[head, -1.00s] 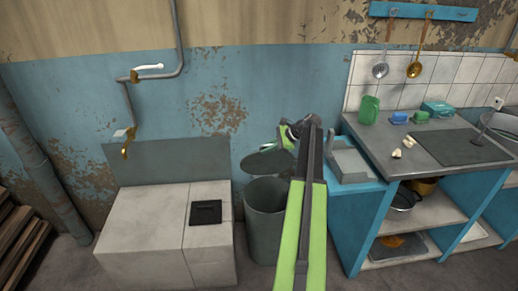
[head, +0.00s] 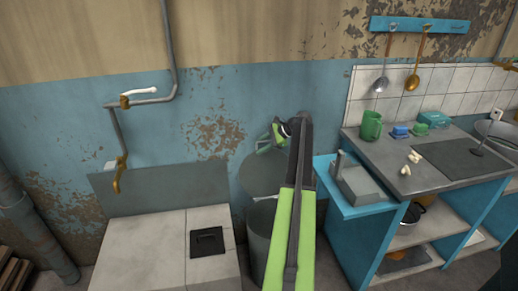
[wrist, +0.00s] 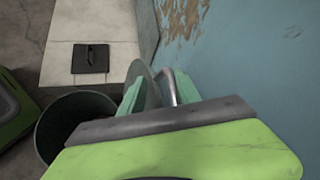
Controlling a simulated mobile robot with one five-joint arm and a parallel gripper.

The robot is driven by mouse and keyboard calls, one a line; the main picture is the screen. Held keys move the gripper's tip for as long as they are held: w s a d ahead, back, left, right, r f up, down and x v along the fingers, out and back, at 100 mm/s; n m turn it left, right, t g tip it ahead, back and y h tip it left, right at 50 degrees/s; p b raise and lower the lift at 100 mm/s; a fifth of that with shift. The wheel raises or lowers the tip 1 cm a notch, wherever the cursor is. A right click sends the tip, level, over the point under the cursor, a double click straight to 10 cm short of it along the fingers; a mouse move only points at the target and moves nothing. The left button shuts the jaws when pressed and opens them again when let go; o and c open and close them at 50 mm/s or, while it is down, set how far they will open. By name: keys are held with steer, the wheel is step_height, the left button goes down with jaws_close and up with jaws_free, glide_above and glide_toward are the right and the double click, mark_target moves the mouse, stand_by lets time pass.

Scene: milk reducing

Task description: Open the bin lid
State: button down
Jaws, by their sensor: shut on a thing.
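The grey bin (head: 257,236) stands between the tiled block and the blue counter, partly hidden by my arm. Its round grey lid (head: 259,174) is raised and steeply tilted at the wall side of the bin. My gripper (head: 271,138) is at the lid's upper edge. In the wrist view, my gripper (wrist: 158,92) is shut on the lid's metal handle (wrist: 173,90), and the lid (wrist: 141,85) shows nearly edge-on between the teal fingers. The bin (wrist: 76,118) has its dark mouth uncovered to the left.
A white tiled block (head: 165,245) with a black square hatch (head: 207,242) stands left of the bin. The peeling blue wall (head: 215,110) is right behind.

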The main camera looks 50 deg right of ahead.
steer(key=shift+w+f, duration=0.15)
steer(key=shift+w, duration=0.05)
steer(key=c, duration=1.5)
jaws_free()
steer(key=shift+w+f, duration=0.1)
steer(key=shift+f, duration=0.05)
steer(key=p+v, duration=1.1)
steer(key=v, duration=0.6)
steer(key=shift+s+d, duration=0.15)
steer(key=shift+s, duration=0.05)
